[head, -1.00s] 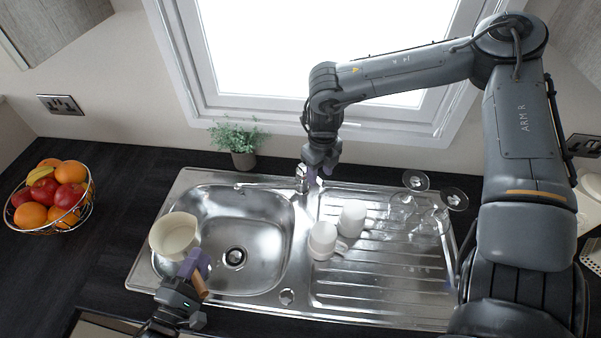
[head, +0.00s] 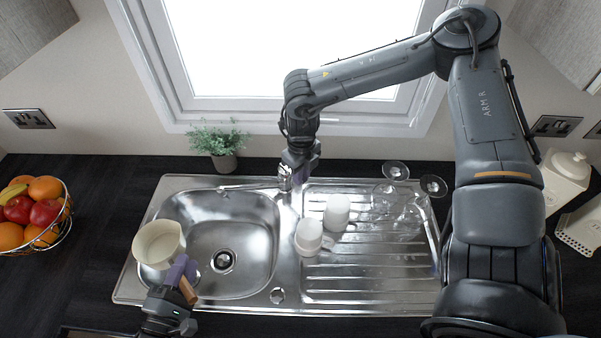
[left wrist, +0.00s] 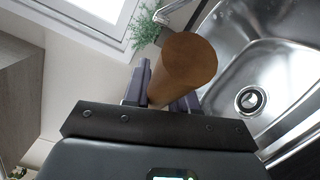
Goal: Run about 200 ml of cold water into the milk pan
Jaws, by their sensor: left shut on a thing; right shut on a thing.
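The cream milk pan (head: 159,244) is over the left rim of the sink bowl (head: 255,235), with its open top facing up. My left gripper (head: 183,270) is shut on the pan's wooden handle, which shows end-on in the left wrist view (left wrist: 183,70). The pan's inside looks pale, and I cannot tell if it holds water. The tap (head: 250,185) has its spout reaching left over the back of the bowl. My right gripper (head: 296,176) is shut on the tap at its base, largely hiding what it holds. No water stream is visible.
Two white mugs (head: 309,236) and several upturned glasses (head: 410,208) stand on the drainer (head: 370,270). A potted plant (head: 221,145) is behind the sink. A fruit basket (head: 36,220) is at the far left. White canisters (head: 566,180) stand at the right.

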